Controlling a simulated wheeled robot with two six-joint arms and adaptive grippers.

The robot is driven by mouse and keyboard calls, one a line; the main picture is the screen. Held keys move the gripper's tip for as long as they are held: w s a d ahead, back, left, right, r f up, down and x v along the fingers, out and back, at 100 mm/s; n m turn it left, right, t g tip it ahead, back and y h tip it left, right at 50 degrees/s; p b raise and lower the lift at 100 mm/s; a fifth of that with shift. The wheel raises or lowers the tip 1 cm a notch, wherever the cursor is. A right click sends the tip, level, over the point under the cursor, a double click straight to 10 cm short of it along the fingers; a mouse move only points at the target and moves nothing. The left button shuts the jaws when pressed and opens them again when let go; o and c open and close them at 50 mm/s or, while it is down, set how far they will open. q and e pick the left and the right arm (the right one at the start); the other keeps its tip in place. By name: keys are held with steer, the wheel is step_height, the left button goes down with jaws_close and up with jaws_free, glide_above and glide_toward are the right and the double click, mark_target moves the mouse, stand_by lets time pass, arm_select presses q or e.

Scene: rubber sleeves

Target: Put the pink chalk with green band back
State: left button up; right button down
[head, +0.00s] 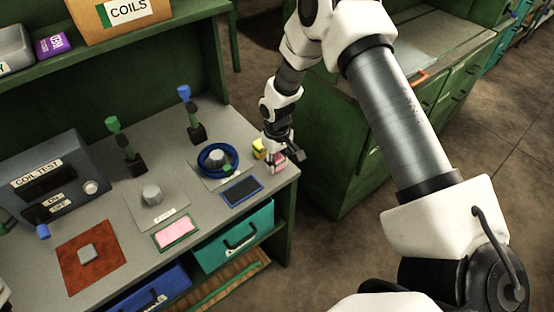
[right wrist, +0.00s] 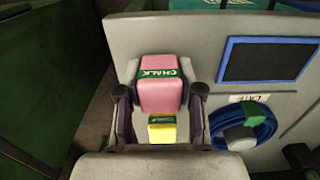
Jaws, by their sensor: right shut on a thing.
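The pink chalk (right wrist: 160,96) is a block with a green band lettered CHALK. In the right wrist view it sits between the two fingers of my right gripper (right wrist: 161,98), which is shut on it. In the head view my right gripper (head: 284,154) is at the right end of the grey bench, with the pink chalk (head: 277,166) low at its fingers. A yellow block with a green band (right wrist: 162,130) is close beside the pink one; it also shows in the head view (head: 259,147). I cannot tell whether the blocks touch. My left gripper is not in view.
Near the pink chalk are a blue coil ring (head: 217,160) and a dark blue-edged panel (head: 241,192). Further left are a pink green-edged panel (head: 175,233), a red mat (head: 90,264) and a COIL TEST box (head: 45,180). Upright posts stand behind. The bench's right edge is close.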

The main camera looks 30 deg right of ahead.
mark_target(277, 156)
steer(key=shift+f, duration=0.4)
steer(key=shift+f, duration=0.1)
steer(key=c, duration=0.7)
jaws_free()
steer(key=shift+r, duration=0.5)
step_height(277, 156, up, 11)
steer(key=shift+r+b, duration=0.15)
steer(key=shift+b, duration=1.05)
